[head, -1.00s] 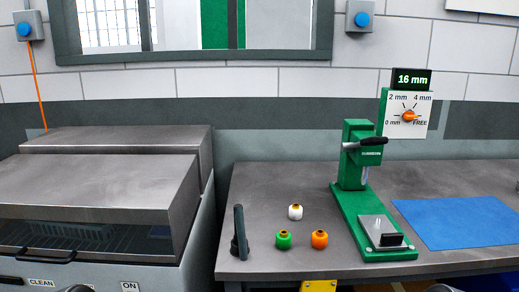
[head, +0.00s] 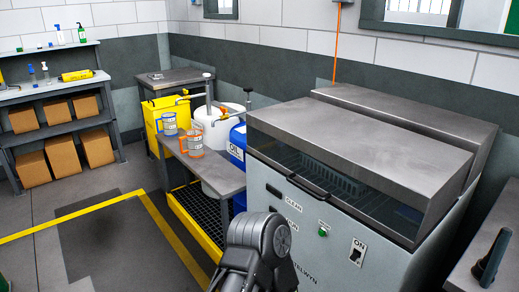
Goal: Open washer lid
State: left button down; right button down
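The washer (head: 290,225) is a light grey cabinet at the right of the head view. Its grey metal lid (head: 365,140) has a dark see-through front and looks shut. A dark basket or rack shows dimly behind the front. A black bar handle (head: 308,188) sits at the lid's lower front edge. A dark grey part of my arm (head: 262,245) stands in front of the washer's left side and hides some of its lettering. No gripper fingertips can be made out in this view.
A small table (head: 215,175) with measuring jugs (head: 194,143) stands left of the washer, beside a white drum (head: 215,125) and a blue oil drum (head: 238,145). A workbench edge (head: 490,255) is at the right. The floor at left is clear.

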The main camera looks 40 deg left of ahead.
aim_at(427, 174)
jog(key=k+u, duration=0.15)
jog(key=u, duration=0.95)
jog(key=i+j+z, duration=0.1)
jog(key=z, duration=0.3)
jog(key=j+z, duration=0.1)
jog(key=z, duration=0.3)
jog(key=i+j+z, duration=0.1)
jog(key=z, duration=0.25)
jog(key=j+z, duration=0.2)
jog(key=z, duration=0.2)
